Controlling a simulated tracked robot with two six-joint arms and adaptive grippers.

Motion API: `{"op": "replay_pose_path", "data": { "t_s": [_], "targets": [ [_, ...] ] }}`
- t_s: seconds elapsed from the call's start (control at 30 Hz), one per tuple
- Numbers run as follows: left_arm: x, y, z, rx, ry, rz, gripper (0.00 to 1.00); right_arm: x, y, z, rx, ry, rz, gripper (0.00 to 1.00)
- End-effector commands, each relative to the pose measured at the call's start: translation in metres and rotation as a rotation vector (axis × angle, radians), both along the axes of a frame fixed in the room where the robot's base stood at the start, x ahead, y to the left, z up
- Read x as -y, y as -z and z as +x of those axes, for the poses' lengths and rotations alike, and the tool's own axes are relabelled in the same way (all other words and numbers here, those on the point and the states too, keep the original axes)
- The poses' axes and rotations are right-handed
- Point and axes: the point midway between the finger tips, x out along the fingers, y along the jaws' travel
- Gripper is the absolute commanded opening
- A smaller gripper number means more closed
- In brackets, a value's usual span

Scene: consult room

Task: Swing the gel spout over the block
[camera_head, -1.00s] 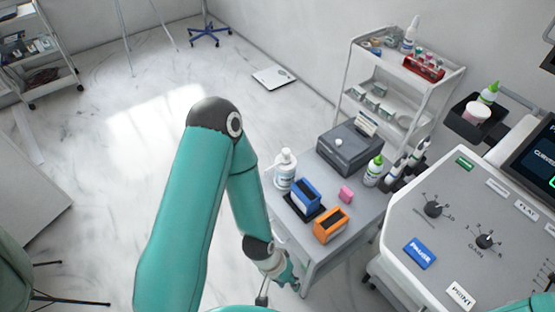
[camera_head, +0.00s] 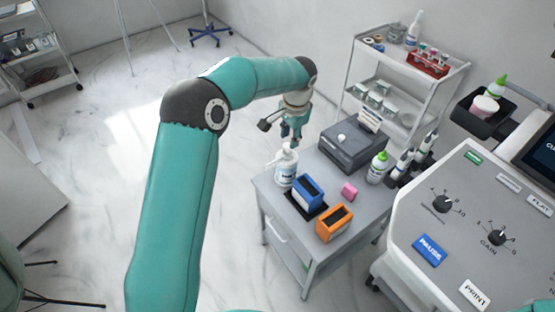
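A white gel pump bottle (camera_head: 286,168) stands upright at the back left of the small grey table. Its spout appears to point left, away from the pink block (camera_head: 349,192). The pink block lies on the table to the right of a blue open-topped box (camera_head: 308,192). My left gripper (camera_head: 290,137) hangs fingers-down just above or behind the pump head. Whether it touches the pump is unclear, and its finger gap is too small to judge. My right gripper is out of the picture.
An orange box (camera_head: 334,223) stands at the table's front. A grey device (camera_head: 351,147) stands behind, with a green-capped bottle (camera_head: 377,167) to the right. The control console (camera_head: 470,220) fills the right side. A white shelf cart (camera_head: 405,80) stands behind the table.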

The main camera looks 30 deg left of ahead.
Motion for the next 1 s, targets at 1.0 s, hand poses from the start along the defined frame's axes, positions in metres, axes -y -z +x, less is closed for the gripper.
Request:
{"op": "replay_pose_path", "data": {
  "t_s": [1.0],
  "targets": [
    [-0.046,0.116,0.012,-0.008,-0.018,0.054,0.34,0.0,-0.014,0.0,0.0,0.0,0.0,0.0]
  ]
}}
